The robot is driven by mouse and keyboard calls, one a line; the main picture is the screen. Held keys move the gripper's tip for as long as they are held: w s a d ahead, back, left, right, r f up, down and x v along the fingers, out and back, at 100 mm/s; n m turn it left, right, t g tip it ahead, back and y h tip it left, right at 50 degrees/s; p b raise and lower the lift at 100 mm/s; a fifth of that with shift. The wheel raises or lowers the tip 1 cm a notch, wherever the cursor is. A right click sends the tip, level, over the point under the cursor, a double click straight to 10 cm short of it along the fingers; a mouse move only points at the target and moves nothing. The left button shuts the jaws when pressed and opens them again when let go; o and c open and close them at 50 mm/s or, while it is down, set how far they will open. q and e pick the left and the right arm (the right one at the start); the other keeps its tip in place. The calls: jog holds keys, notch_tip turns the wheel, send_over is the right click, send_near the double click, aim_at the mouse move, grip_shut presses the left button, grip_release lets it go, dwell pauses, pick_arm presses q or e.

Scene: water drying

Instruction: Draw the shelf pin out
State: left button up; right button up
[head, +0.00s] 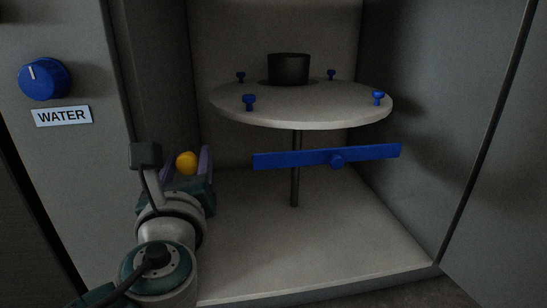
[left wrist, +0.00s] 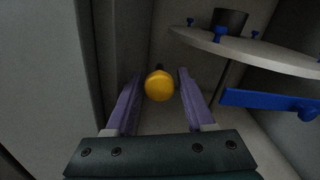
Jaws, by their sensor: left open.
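The shelf pin shows as a round yellow knob (head: 186,163) at the left inner side of the cabinet. In the left wrist view the knob (left wrist: 159,86) is in the middle, with a bit of dark stem behind it. My left gripper (head: 187,157) is open, its two purple fingers pointing into the cabinet. In the left wrist view the fingers stand on either side of the knob, with a visible gap on each side. The rest of the pin is hidden behind the knob. My right gripper is not in view.
A round pale shelf (head: 300,115) on a thin post (head: 295,185) carries a black cup (head: 288,69) and several blue pegs (head: 249,101). A blue bar (head: 285,158) crosses below it. A blue WATER knob (head: 44,79) is at left. The cabinet floor (head: 310,240) is clear.

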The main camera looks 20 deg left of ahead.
pick_arm(q)
jog(key=shift+w+a, duration=0.1)
jog(key=shift+a, duration=0.15)
jog(key=shift+d, duration=0.1)
grip_shut()
dwell(1.2)
